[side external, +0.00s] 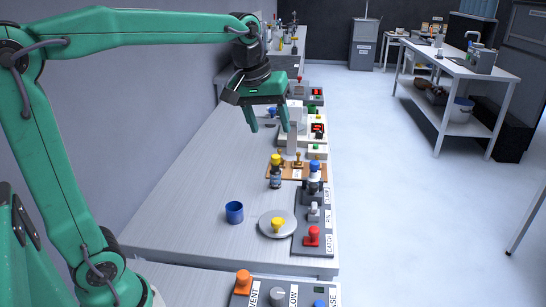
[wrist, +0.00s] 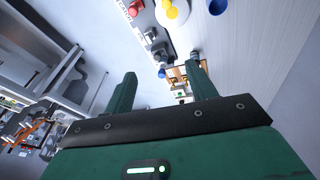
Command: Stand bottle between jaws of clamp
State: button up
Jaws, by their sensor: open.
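A small dark bottle (side external: 276,180) with a pale label and a yellow cap stands upright on the bench, left of the dark panel. What seems to be the clamp (side external: 313,184), a dark fixture with a blue top, sits at the panel's far end; its jaws are too small to make out. The bottle stands apart from it. My gripper (side external: 269,127) is open and empty, fingers pointing down, above and beyond the bottle. In the wrist view my gripper (wrist: 161,70) shows both fingers spread with nothing held; the bottle is hard to tell there.
A dark panel (side external: 300,244) carries a red knob (side external: 312,236) and a grey fitting (side external: 313,212). A blue cup (side external: 234,212) and a grey disc (side external: 264,226) with a yellow knob stand nearer. An orange-brown rack (side external: 284,172) lies behind the bottle. The bench's left side is clear.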

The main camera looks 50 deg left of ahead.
jog(key=s+d+f+m+t, duration=0.1)
jog(key=s+f+m, duration=0.2)
jog(key=s, duration=0.5)
jog(key=s+d+f+m+t, duration=0.1)
jog(key=s+f+m, duration=0.3)
jog(key=s, duration=0.5)
jog(key=shift+f, duration=0.45)
